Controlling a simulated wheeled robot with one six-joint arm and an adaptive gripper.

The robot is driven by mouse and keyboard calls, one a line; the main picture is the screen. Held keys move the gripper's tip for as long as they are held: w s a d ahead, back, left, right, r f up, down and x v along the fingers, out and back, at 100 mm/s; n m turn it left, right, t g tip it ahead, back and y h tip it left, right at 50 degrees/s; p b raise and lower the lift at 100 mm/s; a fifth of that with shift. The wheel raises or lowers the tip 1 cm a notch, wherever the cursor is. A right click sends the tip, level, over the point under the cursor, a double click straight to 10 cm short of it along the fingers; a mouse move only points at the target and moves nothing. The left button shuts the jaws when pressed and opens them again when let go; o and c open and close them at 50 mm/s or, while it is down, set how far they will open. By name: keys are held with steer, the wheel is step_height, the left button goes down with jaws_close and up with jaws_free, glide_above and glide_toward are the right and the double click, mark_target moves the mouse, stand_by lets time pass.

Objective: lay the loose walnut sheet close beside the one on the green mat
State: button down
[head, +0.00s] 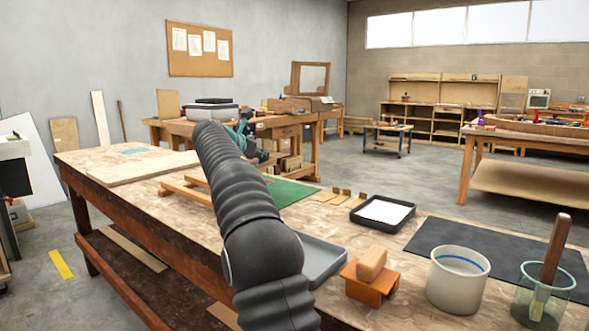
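The green mat (290,192) lies on the near bench, just right of my arm. My arm crosses the view and hides the mat's left part. I cannot make out a walnut sheet on the mat's visible part, nor pick out the loose one. A dark and teal shape (257,153) shows beyond the mat at the far end of my arm. It seems to be my wrist and gripper, but the fingers are not distinct and I cannot tell whether they are open or hold anything.
On the near bench, a pale board (142,167) and wooden strips (187,191) lie left of my arm. Right of it are small tan pieces (340,199), a white-filled tray (383,212), a grey tray (322,258), an orange block (370,284), a white pot (458,283) and a glass jar (543,300).

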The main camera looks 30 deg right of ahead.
steer(key=m+g, duration=0.2)
glide_above(294, 197)
steer(key=shift+h, duration=0.4)
steer(key=f, duration=0.2)
steer(key=d+f, duration=0.1)
steer(key=f, duration=0.1)
steer(key=shift+s, duration=0.25)
steer(key=shift+w+a+f+b, duration=0.1)
steer(key=shift+f+b, duration=0.15)
steer(key=shift+f, duration=1.45)
steer(key=shift+w+f+b, duration=0.1)
steer(key=shift+f+b, duration=0.15)
steer(key=shift+f, duration=1.4)
steer(key=shift+w+a+p, duration=0.15)
steer(key=shift+a+p, duration=0.15)
steer(key=shift+p, duration=0.2)
steer(key=shift+f, duration=0.1)
steer(key=c, duration=0.8)
jaws_free()
steer(key=shift+o, duration=0.2)
